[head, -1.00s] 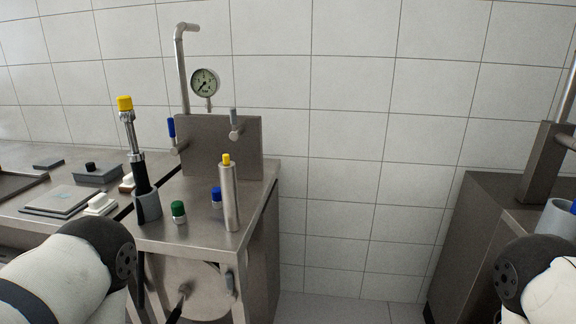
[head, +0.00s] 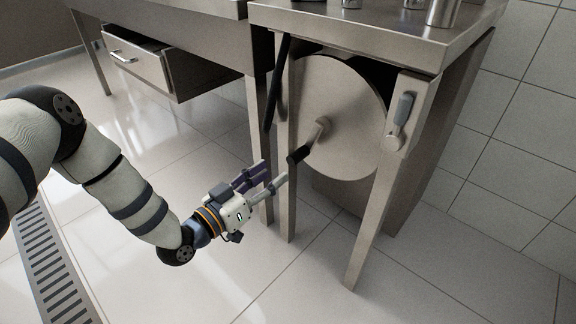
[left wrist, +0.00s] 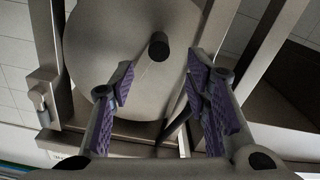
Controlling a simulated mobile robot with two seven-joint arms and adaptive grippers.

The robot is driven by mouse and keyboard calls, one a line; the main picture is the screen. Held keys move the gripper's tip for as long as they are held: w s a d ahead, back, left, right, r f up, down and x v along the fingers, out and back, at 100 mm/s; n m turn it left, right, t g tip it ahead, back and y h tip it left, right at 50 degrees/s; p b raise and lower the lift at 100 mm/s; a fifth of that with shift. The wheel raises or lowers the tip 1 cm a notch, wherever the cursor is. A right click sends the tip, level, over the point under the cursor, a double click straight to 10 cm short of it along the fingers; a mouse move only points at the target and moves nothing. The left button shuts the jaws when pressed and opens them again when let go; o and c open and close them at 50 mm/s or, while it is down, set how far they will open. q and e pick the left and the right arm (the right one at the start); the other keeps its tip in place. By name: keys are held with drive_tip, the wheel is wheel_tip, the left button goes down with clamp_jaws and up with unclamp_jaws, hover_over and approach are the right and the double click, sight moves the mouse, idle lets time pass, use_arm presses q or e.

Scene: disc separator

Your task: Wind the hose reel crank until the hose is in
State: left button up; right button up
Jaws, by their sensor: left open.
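The hose reel (head: 345,115) is a round grey metal disc under the steel table, and it also shows in the left wrist view (left wrist: 105,60). Its crank arm (head: 318,130) sticks out from the disc and ends in a black handle (head: 299,154). In the left wrist view the handle (left wrist: 158,46) is seen nearly end-on, beyond and between the fingertips. My left gripper (head: 271,174) is open and empty, just left of and below the handle, apart from it. A black hose (head: 279,80) hangs beside the left table leg. My right gripper is out of view.
A grey lever (head: 402,112) sits on a plate right of the reel. Table legs (head: 372,225) stand either side of it. A drawer (head: 138,63) stands open at the left. A floor grate (head: 52,265) lies at lower left.

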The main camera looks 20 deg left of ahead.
sight(291, 162)
use_arm(q)
drive_tip(key=b+x, duration=0.1)
drive_tip(key=x, duration=0.2)
drive_tip(key=b+x, duration=0.1)
drive_tip(key=x, duration=0.5)
drive_tip(key=shift+s+f+b, duration=0.1)
drive_tip(key=shift+f+b, duration=0.25)
drive_tip(key=shift+b, duration=0.05)
drive_tip(key=shift+w+d+r, duration=0.1)
drive_tip(key=shift+w+d, duration=0.05)
drive_tip(key=shift+w, duration=0.15)
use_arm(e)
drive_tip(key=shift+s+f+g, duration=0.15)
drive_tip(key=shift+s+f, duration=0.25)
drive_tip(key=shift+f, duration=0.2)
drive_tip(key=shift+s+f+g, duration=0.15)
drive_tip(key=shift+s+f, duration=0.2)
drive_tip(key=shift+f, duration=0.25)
use_arm(q)
drive_tip(key=shift+c, duration=0.6)
clamp_jaws()
